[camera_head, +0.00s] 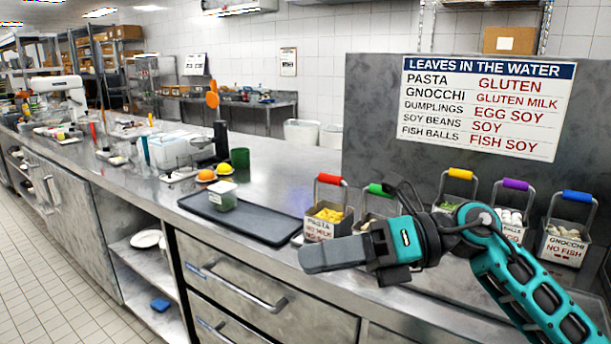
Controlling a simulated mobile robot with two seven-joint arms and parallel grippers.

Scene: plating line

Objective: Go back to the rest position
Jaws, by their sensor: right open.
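My right arm comes in from the lower right, teal and black. Its gripper (318,258) is open and empty, pointing left in front of the counter's front edge. It hangs in front of the row of baskets and hides the lower part of some of them. The basket with the red handle (319,229), labelled pasta, stands just behind the gripper. My left gripper is not in view.
A black tray (262,227) with a clear green-filled container (222,196) lies on the steel counter. More baskets include yellow-handled (457,196), purple-handled (511,208) and blue-handled (567,236) ones. A sign (484,108) hangs on the grey panel behind. Floor at left is clear.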

